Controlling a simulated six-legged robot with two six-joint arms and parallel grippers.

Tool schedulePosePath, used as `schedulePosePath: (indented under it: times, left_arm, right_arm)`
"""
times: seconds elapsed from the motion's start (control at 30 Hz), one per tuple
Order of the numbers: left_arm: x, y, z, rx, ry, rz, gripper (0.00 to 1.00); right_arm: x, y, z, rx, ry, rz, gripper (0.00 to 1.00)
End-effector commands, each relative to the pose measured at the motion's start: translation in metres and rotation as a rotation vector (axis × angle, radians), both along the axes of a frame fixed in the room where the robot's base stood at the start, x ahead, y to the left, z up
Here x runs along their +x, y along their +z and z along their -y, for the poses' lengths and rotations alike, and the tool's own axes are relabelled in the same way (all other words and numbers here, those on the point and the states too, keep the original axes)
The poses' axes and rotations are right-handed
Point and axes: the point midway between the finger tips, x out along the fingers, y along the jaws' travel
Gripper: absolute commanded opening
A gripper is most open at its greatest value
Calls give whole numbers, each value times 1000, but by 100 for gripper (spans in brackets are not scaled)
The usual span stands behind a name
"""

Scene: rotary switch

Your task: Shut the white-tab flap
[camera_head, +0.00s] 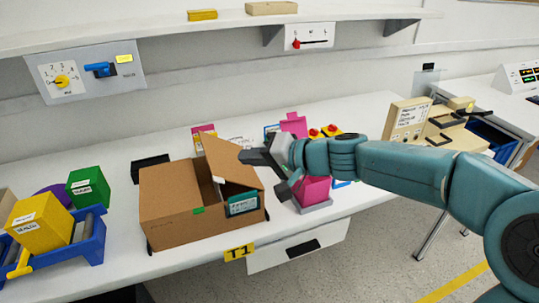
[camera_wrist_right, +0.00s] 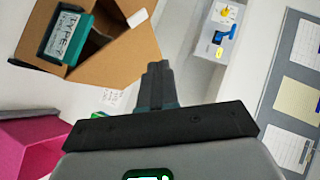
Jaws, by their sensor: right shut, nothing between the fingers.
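A brown cardboard box (camera_head: 175,222) stands open on the white table in the head view. Its right-hand flap (camera_head: 228,160) stands up, tilted, and a small white tab (camera_head: 218,180) shows at its edge. In the wrist view the flap (camera_wrist_right: 112,62) and the white tab (camera_wrist_right: 137,17) show at upper left. My right gripper (camera_head: 250,156) is shut and empty, beside the flap on its right; I cannot tell if they touch. Its closed fingers also show in the wrist view (camera_wrist_right: 157,75). My left gripper is not in view.
A teal labelled box (camera_head: 242,203) sits inside the carton. A blue rack (camera_head: 85,240) with a yellow block (camera_head: 40,223) and a green block (camera_head: 88,187) stands left. A pink container (camera_head: 313,190) stands under my right wrist. A shelf (camera_head: 170,32) runs above.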

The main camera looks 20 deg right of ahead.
Motion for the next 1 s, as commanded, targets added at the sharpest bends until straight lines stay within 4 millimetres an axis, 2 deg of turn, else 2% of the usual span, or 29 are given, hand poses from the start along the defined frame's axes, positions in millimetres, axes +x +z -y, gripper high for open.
schedulePosePath:
  times: [0.17,0.37,0.47,0.7,0.77,0.9,1.0]
  left_arm:
    - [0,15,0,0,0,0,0]
    - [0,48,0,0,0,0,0]
    - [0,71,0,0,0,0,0]
    - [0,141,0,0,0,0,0]
    - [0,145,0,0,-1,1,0]
    - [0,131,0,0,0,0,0]
    - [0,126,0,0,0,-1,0]
  right_arm:
    - [0,-3,-27,-169,6,-7,0]
    - [1,-14,-47,-360,5,-16,0]
    - [2,-20,-55,-453,5,-22,0]
    - [2,-42,-76,-663,7,-33,0]
    - [2,-53,-78,-695,6,-31,0]
    - [3,-75,-85,-709,2,-23,0]
    - [3,-82,-88,-708,2,-24,0]
